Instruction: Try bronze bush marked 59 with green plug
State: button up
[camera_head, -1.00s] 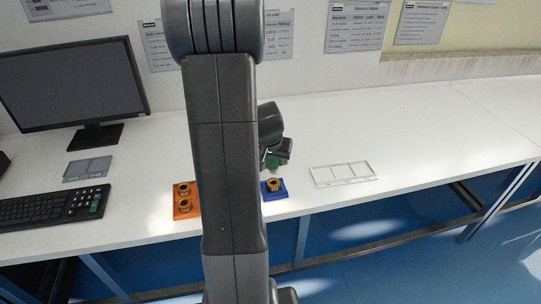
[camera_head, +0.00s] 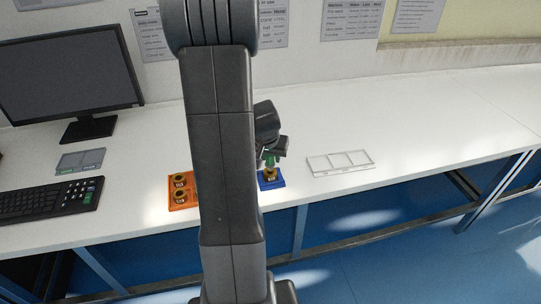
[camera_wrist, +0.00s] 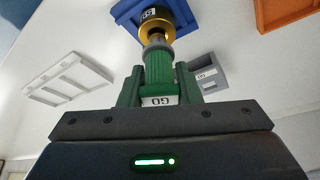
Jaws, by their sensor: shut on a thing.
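The green plug (camera_head: 269,158) is held upright in my gripper (camera_head: 270,150). In the wrist view the plug (camera_wrist: 159,70) sits between the green fingers of my gripper (camera_wrist: 158,86), with a white label at its base. A bronze bush (camera_head: 271,174) stands on a blue block (camera_head: 265,185). In the wrist view the plug's grey end meets the mouth of the bush (camera_wrist: 156,25) on the blue block (camera_wrist: 190,10); I cannot tell how far it is inside. The bush's label is too small to read surely. Two more bronze bushes (camera_head: 180,194) stand on an orange block (camera_head: 173,206).
A white three-compartment tray (camera_head: 312,168) lies right of the blue block. A grey holder (camera_head: 80,161), a keyboard (camera_head: 45,200) and a monitor (camera_head: 70,85) are at the left. The bench is clear behind and to the right. Its front edge is close to the blocks.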

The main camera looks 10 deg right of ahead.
jog(key=shift+f+b, duration=0.45)
jog(key=shift+b, duration=0.05)
dwell(0.5)
jog(key=shift+r, duration=0.1)
dwell(1.1)
jog(key=shift+b, duration=0.55)
dwell(1.5)
jog(key=shift+r, duration=0.5)
dwell(2.1)
jog(key=shift+r, duration=0.15)
jog(key=shift+r+p, duration=1.25)
jog(key=shift+r, duration=0.65)
